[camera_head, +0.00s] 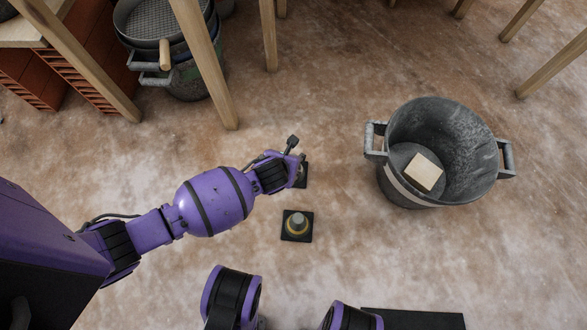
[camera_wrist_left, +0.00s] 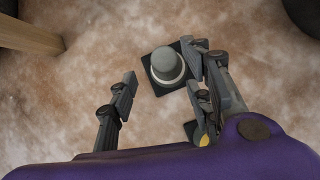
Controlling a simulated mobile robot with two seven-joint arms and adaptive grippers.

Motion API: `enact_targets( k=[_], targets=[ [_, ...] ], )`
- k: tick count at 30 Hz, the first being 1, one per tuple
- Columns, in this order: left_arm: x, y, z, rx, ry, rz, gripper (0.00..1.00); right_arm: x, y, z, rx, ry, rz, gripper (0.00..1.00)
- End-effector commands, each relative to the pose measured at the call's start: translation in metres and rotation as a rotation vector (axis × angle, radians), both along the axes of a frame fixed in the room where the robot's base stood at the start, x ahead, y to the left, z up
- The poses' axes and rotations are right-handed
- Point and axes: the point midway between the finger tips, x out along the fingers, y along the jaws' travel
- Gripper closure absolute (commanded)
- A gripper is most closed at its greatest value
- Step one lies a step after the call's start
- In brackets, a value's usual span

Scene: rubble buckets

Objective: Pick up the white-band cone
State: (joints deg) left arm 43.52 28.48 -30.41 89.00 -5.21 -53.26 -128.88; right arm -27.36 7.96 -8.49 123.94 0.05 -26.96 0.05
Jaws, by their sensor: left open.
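The white-band cone (camera_wrist_left: 167,66) is small and grey, with a pale ring and a square black base. It stands upright on the floor in the left wrist view. In the head view only part of its dark base (camera_head: 303,178) shows beside my left gripper (camera_head: 296,152), which hides the rest. My left gripper is open, with one finger on the left of the cone and the other close along its right side. I cannot tell whether that finger touches it. My right gripper is not in view.
A yellow-band cone (camera_head: 297,226) stands nearer to me, partly hidden in the wrist view. A grey bucket (camera_head: 470,122) holding a pale block (camera_head: 425,172) stands to the right. Stacked buckets (camera_head: 187,82) and wooden legs (camera_head: 205,60) are at the back left. Floor between cones and bucket is clear.

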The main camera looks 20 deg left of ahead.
Motion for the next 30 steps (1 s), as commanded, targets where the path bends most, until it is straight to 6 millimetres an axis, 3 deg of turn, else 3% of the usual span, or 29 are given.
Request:
enact_targets(
  k=[9, 17, 27, 30],
  targets=[
    [0.020, -0.004, -0.039, -0.002, 0.003, 0.003, 0.54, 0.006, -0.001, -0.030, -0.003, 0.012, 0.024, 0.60],
    [0.023, -0.004, -0.039, -0.001, 0.000, 0.000, 0.54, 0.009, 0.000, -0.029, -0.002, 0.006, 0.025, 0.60],
    [0.023, -0.003, -0.039, -0.001, 0.000, 0.000, 0.97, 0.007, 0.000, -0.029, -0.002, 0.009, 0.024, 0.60],
    [0.023, -0.003, -0.039, 0.000, 0.000, 0.001, 1.00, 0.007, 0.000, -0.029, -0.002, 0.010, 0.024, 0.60]
  ],
)
